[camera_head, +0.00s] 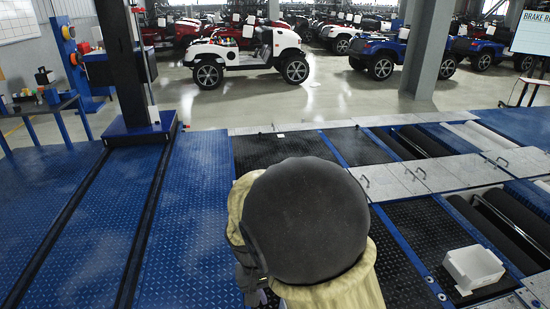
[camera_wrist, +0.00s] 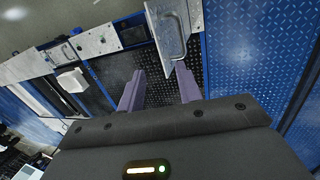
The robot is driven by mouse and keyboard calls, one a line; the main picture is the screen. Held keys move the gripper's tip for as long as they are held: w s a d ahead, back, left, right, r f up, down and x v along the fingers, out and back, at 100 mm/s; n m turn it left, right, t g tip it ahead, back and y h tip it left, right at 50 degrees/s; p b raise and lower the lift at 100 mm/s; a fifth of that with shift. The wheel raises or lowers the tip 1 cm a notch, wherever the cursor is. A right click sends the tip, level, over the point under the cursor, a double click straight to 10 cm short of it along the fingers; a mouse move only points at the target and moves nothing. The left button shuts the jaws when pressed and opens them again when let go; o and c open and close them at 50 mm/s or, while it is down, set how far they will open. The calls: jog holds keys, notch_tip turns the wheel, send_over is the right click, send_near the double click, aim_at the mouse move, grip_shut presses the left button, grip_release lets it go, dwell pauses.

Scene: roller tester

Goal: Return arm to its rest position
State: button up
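My arm shows in the head view as a large dark round joint (camera_head: 305,218) with a tan cover, above the dark tread plate. It hides most of what is below it, and the fingers are not clear there. In the wrist view my gripper (camera_wrist: 159,80) has its two purple fingers spread apart with nothing between them but the dark tread plate behind. A silver plate with a handle (camera_wrist: 175,45) lies just beyond the right fingertip. I cannot tell whether the finger touches it.
A white open box (camera_head: 472,270) stands on the tread plate at lower right, near dark rollers (camera_head: 512,222). Silver cover plates with handles (camera_head: 440,174) cross the pit. A dark column (camera_head: 125,60) stands at left beside a blue table (camera_head: 40,107). Blue flooring at left is clear.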

jog(key=s+d+r+t+y+p, duration=0.1)
jog(key=s+d+r+p, duration=0.1)
jog(key=d, duration=0.6)
jog(key=s+d+r+m+t+y+p, duration=0.1)
jog(key=s+d+r+p, duration=0.1)
jog(key=d+r+p, duration=0.2)
jog(key=d+r, duration=0.3)
jog(key=d, duration=0.1)
jog(key=shift+s+r+m+t+y, duration=0.25)
jog(key=shift+r+m+t+y, duration=0.05)
jog(key=shift+y, duration=0.1)
jog(key=shift+a, duration=0.1)
